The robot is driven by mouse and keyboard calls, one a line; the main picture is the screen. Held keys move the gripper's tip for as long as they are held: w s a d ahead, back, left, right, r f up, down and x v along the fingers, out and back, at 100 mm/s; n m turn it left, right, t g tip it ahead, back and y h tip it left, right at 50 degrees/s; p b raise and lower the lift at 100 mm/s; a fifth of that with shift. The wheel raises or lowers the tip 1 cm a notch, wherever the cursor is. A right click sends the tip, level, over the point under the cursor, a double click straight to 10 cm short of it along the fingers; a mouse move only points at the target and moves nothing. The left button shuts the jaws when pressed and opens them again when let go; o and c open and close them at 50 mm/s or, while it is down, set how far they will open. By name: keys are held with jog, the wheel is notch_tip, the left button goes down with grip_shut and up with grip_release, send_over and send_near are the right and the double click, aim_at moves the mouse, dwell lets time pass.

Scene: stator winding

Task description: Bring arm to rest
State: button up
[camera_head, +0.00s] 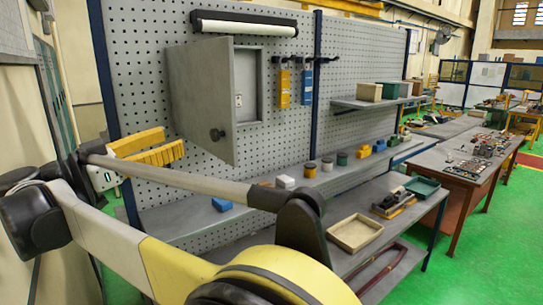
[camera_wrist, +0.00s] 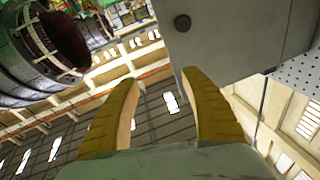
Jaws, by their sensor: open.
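My gripper (camera_head: 170,141) shows in the head view at the left, in front of the pegboard and left of the open cabinet door (camera_head: 200,100). Its two yellow fingers are spread apart, with nothing between them. In the wrist view my gripper (camera_wrist: 160,78) is also open and empty, with a gap between the fingertips and the grey door (camera_wrist: 240,45). My arm is bent, with its elbow low in the head view's foreground and its forearm reaching left.
A perforated panel (camera_head: 280,105) stands behind a shelf with small jars and blocks. A lower bench holds a beige tray (camera_head: 355,232) and a green tray (camera_head: 422,186). A large ribbed cylinder (camera_wrist: 35,60) fills the wrist view's upper left. Green floor (camera_head: 490,240) is clear at right.

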jog(key=w+d+n+t+y+b, duration=0.2)
jog(key=w+d+t+y+b, duration=0.1)
jog(key=d+y, duration=0.1)
jog(key=w+d+n+t+y+b, duration=0.3)
jog(key=d+y+b, duration=0.1)
jog(key=w+d+n+t+y+b, duration=0.2)
jog(key=w+d+n+y+b, duration=0.1)
jog(key=w+d+y+b, duration=0.1)
jog(key=shift+r+t, duration=0.4)
jog(key=s+d+f+g+b, duration=0.5)
jog(key=s+d+f, duration=0.4)
jog(key=f, duration=1)
jog(key=s+d+f+n+g+b, duration=0.1)
jog(key=s+d+f+g+b, duration=0.4)
jog(key=f, duration=1.5)
jog(key=s+d+f+n+g+y+b, duration=0.1)
jog(key=s+d+f+g+b, duration=0.5)
jog(key=s+d+f, duration=0.8)
notch_tip(320, 180, down, 6)
jog(key=shift+s+d+f, duration=0.15)
jog(key=shift+s, duration=1)
